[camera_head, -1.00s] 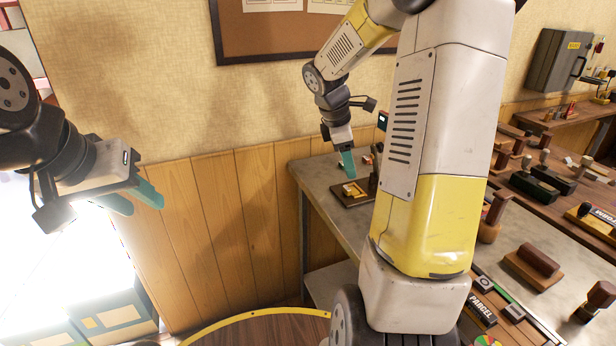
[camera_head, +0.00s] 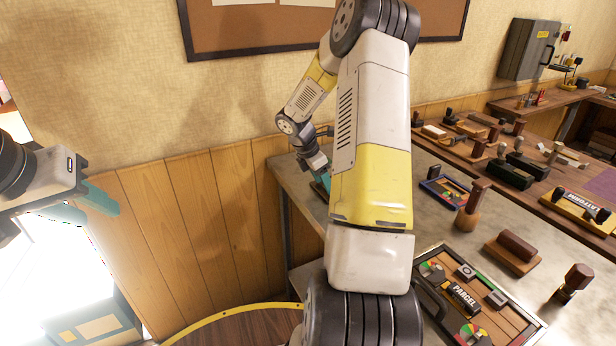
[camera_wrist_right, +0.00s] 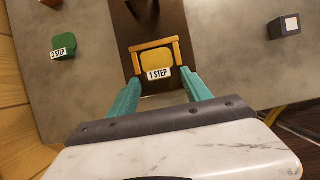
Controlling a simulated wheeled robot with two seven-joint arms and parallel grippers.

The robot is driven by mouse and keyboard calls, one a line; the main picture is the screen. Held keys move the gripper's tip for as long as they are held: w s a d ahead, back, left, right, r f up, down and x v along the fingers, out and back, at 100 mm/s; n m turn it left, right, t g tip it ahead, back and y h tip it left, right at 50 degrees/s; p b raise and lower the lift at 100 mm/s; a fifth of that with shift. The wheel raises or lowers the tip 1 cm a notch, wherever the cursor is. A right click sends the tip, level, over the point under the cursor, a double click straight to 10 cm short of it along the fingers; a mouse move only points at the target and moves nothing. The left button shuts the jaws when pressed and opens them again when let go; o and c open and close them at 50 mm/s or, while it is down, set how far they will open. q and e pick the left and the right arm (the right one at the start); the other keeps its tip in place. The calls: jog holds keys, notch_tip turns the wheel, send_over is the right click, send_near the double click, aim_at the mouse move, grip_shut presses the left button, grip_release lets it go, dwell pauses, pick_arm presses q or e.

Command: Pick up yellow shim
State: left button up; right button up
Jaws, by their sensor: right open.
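The yellow shim (camera_wrist_right: 157,56), a small yellow block with a "1 STEP" label, sits in a yellow frame on a dark brown tray (camera_wrist_right: 139,28) in the right wrist view. My right gripper (camera_wrist_right: 161,80) is open, its teal fingers on either side of the label end and just short of the shim; it holds nothing. In the head view my right gripper (camera_head: 321,180) is low over the back left of the grey table, partly hidden by my arm, which also hides the shim. My left gripper (camera_head: 100,207) is open and empty at the far left, away from the table.
A green block labelled "3 STEP" (camera_wrist_right: 63,46) and a dark block (camera_wrist_right: 284,26) flank the tray. Stamps and a "PARCEL" tray (camera_head: 464,298) occupy the grey table (camera_head: 425,232)'s right side. The wood-panelled wall (camera_head: 200,220) is at the left.

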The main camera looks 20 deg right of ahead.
jog(key=shift+c, duration=0.5)
grip_shut()
